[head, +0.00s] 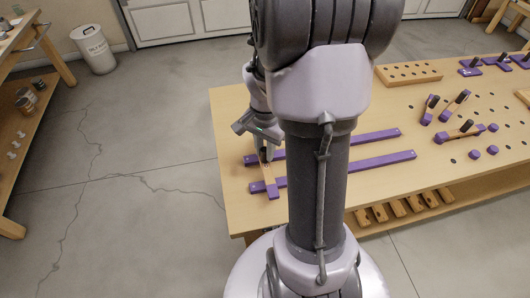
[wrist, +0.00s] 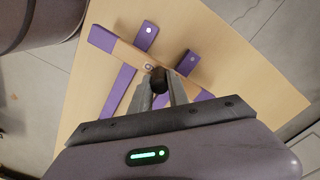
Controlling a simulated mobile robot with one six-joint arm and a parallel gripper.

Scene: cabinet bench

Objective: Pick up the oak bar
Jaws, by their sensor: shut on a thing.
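The oak bar (wrist: 127,54) is pale wood with a purple end, a small light plate and a dark upright knob (wrist: 159,80). It lies across two long purple strips (head: 360,166) on the left part of the bench. It also shows in the head view (head: 266,171), partly hidden by my gripper. My gripper (head: 266,157) points down over the bar. In the wrist view its two fingers (wrist: 162,88) are closed on the dark knob from either side. I cannot tell whether the bar touches the strips or is just above them.
The bench (head: 235,208) has free room at its front left. To the right are several purple-and-wood pieces with dark knobs (head: 461,130), purple round knobs (head: 475,154) and a drilled wooden block (head: 408,74). Wooden pieces (head: 397,208) lie on the shelf below.

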